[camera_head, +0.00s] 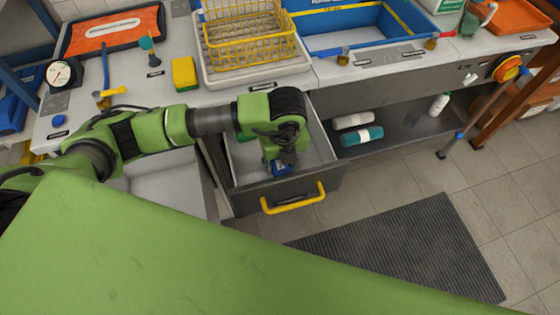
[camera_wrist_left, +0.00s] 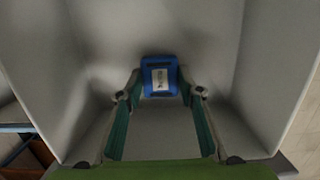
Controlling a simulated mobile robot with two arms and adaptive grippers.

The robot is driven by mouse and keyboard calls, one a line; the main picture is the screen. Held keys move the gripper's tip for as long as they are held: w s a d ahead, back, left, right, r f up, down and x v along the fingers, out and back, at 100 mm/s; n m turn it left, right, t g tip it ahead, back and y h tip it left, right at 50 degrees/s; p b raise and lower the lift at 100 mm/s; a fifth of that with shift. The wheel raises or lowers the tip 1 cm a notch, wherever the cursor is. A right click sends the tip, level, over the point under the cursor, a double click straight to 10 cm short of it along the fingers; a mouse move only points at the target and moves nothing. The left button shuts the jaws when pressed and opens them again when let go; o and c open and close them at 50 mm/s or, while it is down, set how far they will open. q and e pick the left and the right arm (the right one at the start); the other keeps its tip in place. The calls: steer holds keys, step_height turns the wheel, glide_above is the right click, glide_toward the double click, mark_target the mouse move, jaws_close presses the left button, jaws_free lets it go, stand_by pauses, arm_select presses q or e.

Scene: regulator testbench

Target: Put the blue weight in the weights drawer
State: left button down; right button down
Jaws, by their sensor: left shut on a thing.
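The weights drawer (camera_head: 324,177) is pulled out below the bench, with its yellow handle at the front. Its pale inner walls (camera_wrist_left: 213,40) surround the view of the left wrist camera. My left gripper (camera_head: 283,163) reaches down into the drawer opening from above. It is shut on the blue weight (camera_head: 281,170), which has a white label and sits between the fingertips in the left wrist view (camera_wrist_left: 160,65). The weight is inside the drawer's outline; I cannot tell whether it touches the bottom. My right gripper is not in view.
A yellow wire basket (camera_head: 250,45), a yellow sponge (camera_head: 185,73) and a pressure gauge (camera_head: 62,74) stand on the bench. A shelf (camera_head: 400,130) to the right of the drawer holds bottles. A dark ribbed mat (camera_head: 400,250) lies on the floor.

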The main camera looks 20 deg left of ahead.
mark_target(282, 171)
arm_select(q)
steer(key=shift+f, duration=0.4)
steer(key=shift+f, duration=0.1)
steer(key=c, duration=1.4)
jaws_free()
steer(key=r, duration=0.4)
steer(key=s+r, duration=0.1)
steer(key=r, duration=0.3)
steer(key=d+r+b, duration=0.1)
steer(key=r, duration=0.3)
steer(key=shift+s, duration=0.25)
steer(key=shift+r, duration=0.1)
